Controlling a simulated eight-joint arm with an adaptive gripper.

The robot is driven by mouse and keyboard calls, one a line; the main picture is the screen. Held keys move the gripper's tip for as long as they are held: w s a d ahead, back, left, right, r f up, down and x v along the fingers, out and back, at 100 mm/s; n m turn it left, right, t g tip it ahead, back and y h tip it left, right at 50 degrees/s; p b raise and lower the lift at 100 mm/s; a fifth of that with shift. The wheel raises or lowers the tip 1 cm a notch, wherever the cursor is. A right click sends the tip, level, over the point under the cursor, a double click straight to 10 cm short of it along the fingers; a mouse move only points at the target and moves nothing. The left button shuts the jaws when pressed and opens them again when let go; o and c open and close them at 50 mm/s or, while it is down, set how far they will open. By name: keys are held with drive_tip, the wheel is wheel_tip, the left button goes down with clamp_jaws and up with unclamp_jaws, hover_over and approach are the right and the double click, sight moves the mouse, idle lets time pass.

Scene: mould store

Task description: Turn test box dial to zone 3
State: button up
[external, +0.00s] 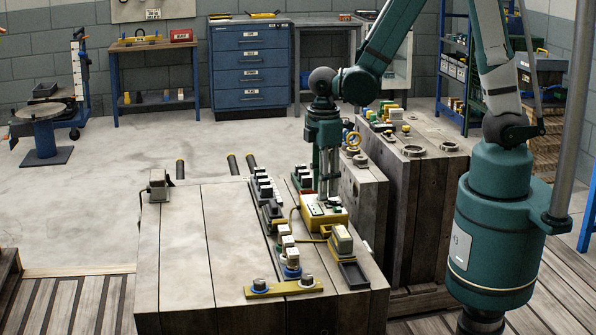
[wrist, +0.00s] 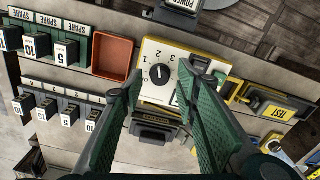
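The yellow test box (external: 323,214) sits on top of the large wooden block. In the wrist view, its pale face (wrist: 164,52) carries a round black dial (wrist: 160,74) with a light pointer mark and printed numbers around it. I cannot read for sure which number the pointer faces. My gripper (wrist: 160,86) points down over the box, with its two green fingers apart, one on each side of the dial. The external view shows my gripper (external: 327,194) close above the box. Nothing is between the fingers except the view of the dial; contact cannot be told.
An orange tray (wrist: 113,56) lies left of the box in the wrist view, beside rows of numbered dark blocks (wrist: 60,106). A yellow-framed item labelled TEST (wrist: 277,110) lies to the right. The block's left top (external: 187,240) is clear.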

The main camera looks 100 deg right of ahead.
drive_tip(key=shift+f, duration=0.35)
drive_tip(key=shift+c, duration=0.2)
drive_tip(key=c, duration=0.8)
drive_tip(key=shift+c, duration=0.2)
drive_tip(key=shift+m, duration=0.3)
drive_tip(key=m+b, duration=0.1)
drive_tip(key=m, duration=0.3)
drive_tip(key=m+b, duration=0.1)
drive_tip(key=m, duration=0.3)
